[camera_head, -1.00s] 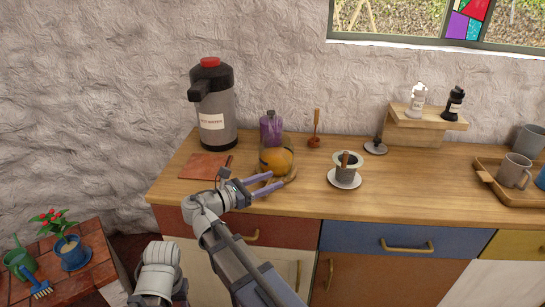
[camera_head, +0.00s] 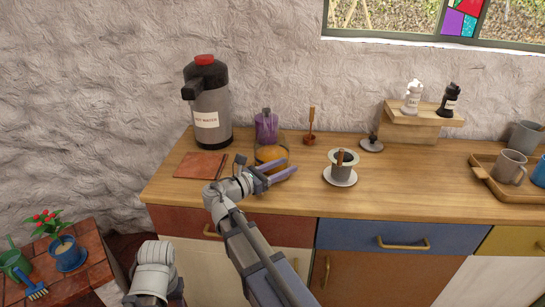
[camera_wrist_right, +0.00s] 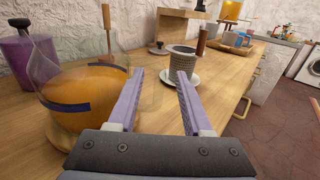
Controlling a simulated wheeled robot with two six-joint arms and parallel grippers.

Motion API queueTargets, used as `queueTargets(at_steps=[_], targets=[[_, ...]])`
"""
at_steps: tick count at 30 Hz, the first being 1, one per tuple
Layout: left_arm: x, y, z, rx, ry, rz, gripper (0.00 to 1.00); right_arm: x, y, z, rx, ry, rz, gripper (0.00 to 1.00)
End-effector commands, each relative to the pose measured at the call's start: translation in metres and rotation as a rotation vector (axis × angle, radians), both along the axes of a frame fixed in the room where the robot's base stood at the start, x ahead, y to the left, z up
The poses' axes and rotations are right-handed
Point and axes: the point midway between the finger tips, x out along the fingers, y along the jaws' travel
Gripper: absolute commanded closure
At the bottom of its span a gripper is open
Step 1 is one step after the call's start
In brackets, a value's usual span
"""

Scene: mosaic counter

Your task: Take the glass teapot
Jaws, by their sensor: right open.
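The glass teapot (camera_head: 270,154) stands on the counter, a clear round vessel with orange liquid inside. In the head view its lower part is hidden behind my right gripper (camera_head: 290,166). In the right wrist view the teapot (camera_wrist_right: 80,92) stands at the left, beside the left finger and outside the jaws. Whether a finger touches the glass I cannot tell. My left gripper is not in view.
A purple bottle (camera_head: 266,127) stands close behind the teapot and a hot water dispenser (camera_head: 211,113) behind left. A cup on a saucer (camera_head: 341,178) stands to the right. A reddish board (camera_head: 200,165) lies left. The counter (camera_head: 415,190) is clear at front right.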

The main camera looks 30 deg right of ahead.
Motion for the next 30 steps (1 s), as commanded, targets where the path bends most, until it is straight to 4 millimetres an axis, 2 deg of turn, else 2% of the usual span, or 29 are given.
queueTargets(at_steps=[3,11,24,30], targets=[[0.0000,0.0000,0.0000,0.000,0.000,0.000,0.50,0.0016,-0.0083,0.0000,0.000,0.000,0.000,0.50],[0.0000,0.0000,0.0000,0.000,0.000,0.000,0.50,0.0020,-0.0096,0.0000,0.000,0.000,0.001,0.51],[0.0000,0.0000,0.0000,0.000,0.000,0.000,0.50,0.0018,-0.0093,0.0000,0.000,0.000,0.001,1.00],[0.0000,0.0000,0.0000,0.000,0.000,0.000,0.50,0.0019,-0.0093,0.0000,0.000,0.000,0.001,1.00]])
